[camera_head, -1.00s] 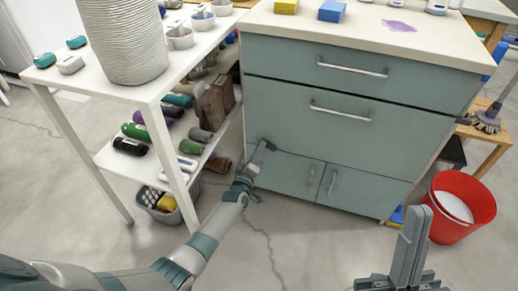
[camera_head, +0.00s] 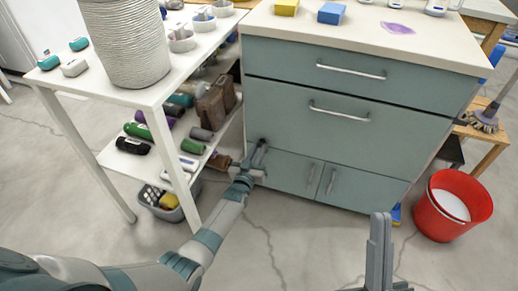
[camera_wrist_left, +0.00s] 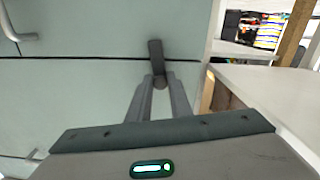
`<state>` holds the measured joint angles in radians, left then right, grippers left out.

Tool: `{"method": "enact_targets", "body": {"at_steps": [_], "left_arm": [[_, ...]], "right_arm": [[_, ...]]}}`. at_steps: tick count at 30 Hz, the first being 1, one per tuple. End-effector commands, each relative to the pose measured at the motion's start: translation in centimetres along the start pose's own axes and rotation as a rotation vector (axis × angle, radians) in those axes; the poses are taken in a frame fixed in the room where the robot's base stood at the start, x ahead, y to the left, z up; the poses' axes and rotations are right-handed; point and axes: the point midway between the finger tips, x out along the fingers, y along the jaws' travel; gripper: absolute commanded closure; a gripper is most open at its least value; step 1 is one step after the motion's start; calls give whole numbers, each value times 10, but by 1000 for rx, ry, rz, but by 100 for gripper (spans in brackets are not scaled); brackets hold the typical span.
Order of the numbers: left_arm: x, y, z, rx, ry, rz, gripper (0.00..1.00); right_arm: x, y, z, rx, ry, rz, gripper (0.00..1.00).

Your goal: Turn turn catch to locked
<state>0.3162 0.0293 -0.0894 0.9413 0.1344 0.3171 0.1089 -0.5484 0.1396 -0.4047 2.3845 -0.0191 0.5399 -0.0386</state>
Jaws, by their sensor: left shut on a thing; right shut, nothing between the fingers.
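The turn catch (camera_wrist_left: 155,48) is a small dark grey bar at the cabinet front's side edge. In the left wrist view it stands nearly upright across the seam between the drawer and the door below. It shows as a small dark spot in the head view (camera_head: 263,141). My left gripper (camera_wrist_left: 160,84) is shut on its lower part; the fingers hide some of it. In the head view my left gripper (camera_head: 259,157) is at the cabinet's lower left. My right gripper (camera_head: 380,218) is shut and empty, in front of the cabinet at lower right.
The grey-green cabinet (camera_head: 350,97) has two drawer handles and two lower doors (camera_head: 345,190). A white shelf table (camera_head: 110,98) stands close on the left, with a basket (camera_head: 160,208) underneath. A red bucket (camera_head: 436,220) stands at right. The floor in front is clear.

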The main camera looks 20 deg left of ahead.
Motion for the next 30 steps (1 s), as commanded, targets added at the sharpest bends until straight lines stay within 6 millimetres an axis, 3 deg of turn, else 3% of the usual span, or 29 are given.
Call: {"method": "enact_targets", "body": {"at_steps": [10, 25, 26, 27, 28, 30], "left_arm": [[0, 0, 1, 170, -2, 1, 100], [0, 0, 1, 197, -2, 1, 100], [0, 0, 1, 197, -2, 1, 79], [0, 0, 1, 197, -2, 1, 70], [0, 0, 1, 197, -2, 1, 65], [0, 0, 1, 197, -2, 1, 65]], "right_arm": [[-3, -2, 5, 3, -30, -2, 100], [-3, -2, 5, 4, -32, -3, 100], [-3, -2, 5, 4, -32, -3, 100], [-3, -2, 5, 4, -32, -3, 100], [-3, -2, 5, 4, -32, -3, 100], [-3, -2, 5, 4, -32, -2, 100]]}}
